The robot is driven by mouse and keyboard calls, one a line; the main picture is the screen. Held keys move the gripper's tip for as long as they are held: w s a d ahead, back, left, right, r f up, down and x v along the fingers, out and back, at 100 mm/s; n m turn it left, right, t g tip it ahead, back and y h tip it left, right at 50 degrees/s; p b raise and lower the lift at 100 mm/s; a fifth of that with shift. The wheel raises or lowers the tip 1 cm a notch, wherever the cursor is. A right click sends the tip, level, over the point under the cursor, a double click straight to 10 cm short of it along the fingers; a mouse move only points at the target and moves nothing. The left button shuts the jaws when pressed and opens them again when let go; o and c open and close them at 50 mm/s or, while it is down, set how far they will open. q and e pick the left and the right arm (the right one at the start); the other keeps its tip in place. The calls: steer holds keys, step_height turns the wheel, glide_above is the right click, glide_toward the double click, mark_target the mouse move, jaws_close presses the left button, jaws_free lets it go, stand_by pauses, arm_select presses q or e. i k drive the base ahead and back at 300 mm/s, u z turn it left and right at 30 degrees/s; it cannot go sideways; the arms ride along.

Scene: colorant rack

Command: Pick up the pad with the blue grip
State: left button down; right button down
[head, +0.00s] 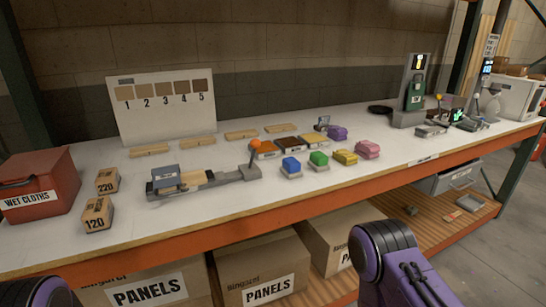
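The pad with the blue grip (291,166) sits on the white bench top, near the middle of the head view and close to the front edge. It has a blue block on a pale base and is the leftmost in a row of similar pads. The pad with the green grip (318,159) is just right of it, apart from it. Neither gripper shows in the head view. Only purple and black links of my arms show along the bottom edge, well below the bench top and away from the pad.
Yellow (345,157), pink (367,149) and purple (337,133) pads stand to the right. A red wet-cloths box (38,183) is far left. Panel cartons (262,268) fill the lower shelf.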

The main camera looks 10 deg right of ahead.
mark_target(291, 168)
steer(key=z, duration=0.05)
steer(key=k, duration=0.5)
steer(key=z, duration=1.4)
steer(key=i, duration=0.95)
steer(key=u, duration=1.35)
